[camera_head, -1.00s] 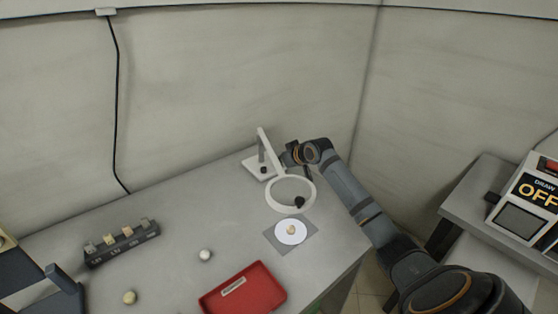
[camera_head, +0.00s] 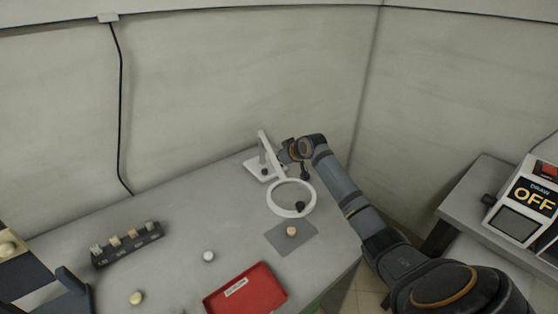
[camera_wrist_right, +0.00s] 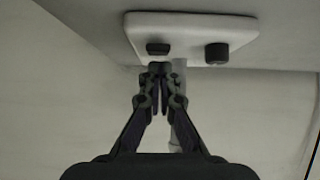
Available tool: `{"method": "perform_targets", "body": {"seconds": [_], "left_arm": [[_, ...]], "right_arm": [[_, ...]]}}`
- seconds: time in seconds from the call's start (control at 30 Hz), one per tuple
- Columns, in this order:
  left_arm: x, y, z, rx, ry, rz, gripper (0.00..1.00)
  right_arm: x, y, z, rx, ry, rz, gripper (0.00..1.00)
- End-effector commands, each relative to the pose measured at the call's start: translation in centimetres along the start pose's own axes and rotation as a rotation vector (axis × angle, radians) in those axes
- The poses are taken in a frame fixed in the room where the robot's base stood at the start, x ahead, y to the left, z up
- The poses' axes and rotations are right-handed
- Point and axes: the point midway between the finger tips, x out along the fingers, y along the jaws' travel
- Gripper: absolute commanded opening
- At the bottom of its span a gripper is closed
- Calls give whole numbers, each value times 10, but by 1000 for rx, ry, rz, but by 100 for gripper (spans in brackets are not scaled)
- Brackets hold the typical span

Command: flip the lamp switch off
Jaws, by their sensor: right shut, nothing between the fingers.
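The white ring lamp (camera_head: 273,190) stands at the back right of the table, its ring on an arm above a grey mat (camera_head: 297,244). In the right wrist view its white base plate (camera_wrist_right: 190,28) carries a dark rocker switch (camera_wrist_right: 158,47) and a round black knob (camera_wrist_right: 217,53). My right gripper (camera_wrist_right: 161,68) is shut and empty, its tips right by the switch; I cannot tell whether they touch it. In the head view, the right gripper is partly hidden behind the lamp arm. No bright disc shows on the mat. My left gripper is not in view.
A small tan piece (camera_head: 291,231) lies on the mat. A red tray (camera_head: 262,294), a dark rack (camera_head: 128,246) with small pieces and loose balls (camera_head: 208,256) are on the table. A cord hangs on the wall.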

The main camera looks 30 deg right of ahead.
Motion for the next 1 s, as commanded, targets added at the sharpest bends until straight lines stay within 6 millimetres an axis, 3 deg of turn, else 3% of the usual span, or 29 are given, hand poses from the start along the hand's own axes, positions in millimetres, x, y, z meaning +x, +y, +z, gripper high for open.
{"method": "perform_targets", "body": {"seconds": [0.3, 0.47, 0.6, 0.7, 1.0], "left_arm": [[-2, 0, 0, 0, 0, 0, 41], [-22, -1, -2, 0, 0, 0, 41], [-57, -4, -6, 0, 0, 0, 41], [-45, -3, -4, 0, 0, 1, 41], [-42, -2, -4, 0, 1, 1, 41]], "right_arm": [[0, 0, -2, -1, 0, 0, 0], [-12, -1, -18, 1, 1, 1, 0], [-31, -2, -44, 3, 1, 3, 0], [-46, 0, -39, -3, 1, 9, 0], [-104, -1, -54, -1, 1, 8, 0]]}}
